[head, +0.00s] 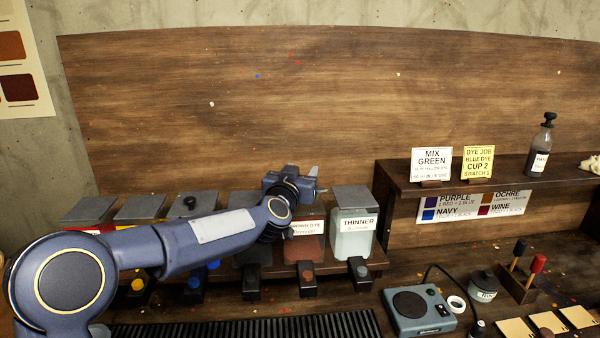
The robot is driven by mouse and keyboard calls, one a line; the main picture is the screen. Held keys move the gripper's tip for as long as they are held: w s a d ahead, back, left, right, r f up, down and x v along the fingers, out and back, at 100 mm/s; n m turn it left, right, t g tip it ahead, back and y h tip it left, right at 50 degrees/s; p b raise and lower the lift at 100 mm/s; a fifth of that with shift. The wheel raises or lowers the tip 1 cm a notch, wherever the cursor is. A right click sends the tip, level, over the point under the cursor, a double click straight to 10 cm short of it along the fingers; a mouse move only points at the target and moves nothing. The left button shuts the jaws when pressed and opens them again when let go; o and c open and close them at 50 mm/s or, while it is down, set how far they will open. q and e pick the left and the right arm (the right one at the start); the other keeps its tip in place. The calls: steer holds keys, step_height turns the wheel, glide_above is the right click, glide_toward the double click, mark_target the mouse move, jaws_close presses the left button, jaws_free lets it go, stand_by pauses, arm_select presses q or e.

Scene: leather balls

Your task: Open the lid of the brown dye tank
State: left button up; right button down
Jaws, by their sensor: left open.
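The brown dye tank (306,248) stands in the row of tanks, just left of the thinner tank (351,241). Its front label is partly covered by my wrist. My left arm reaches in from the left across the row. My left gripper (314,180) is open and empty, over the top of the brown dye tank. The gripper and wrist hide most of that tank's lid, so I cannot tell its position or whether the fingers touch it. My right gripper is not in view.
Other tanks with grey lids (140,207) stand to the left, partly behind my arm. Taps (307,276) stick out along the front. A dark shelf (440,188) with signs and a bottle (540,147) is at right. A grey device (418,310) sits on the bench.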

arm_select(q)
steer(key=shift+s, duration=0.4)
steer(key=s+a+b, duration=0.1)
steer(key=s+b, duration=0.1)
steer(key=s, duration=0.5)
steer(key=shift+a, duration=0.3)
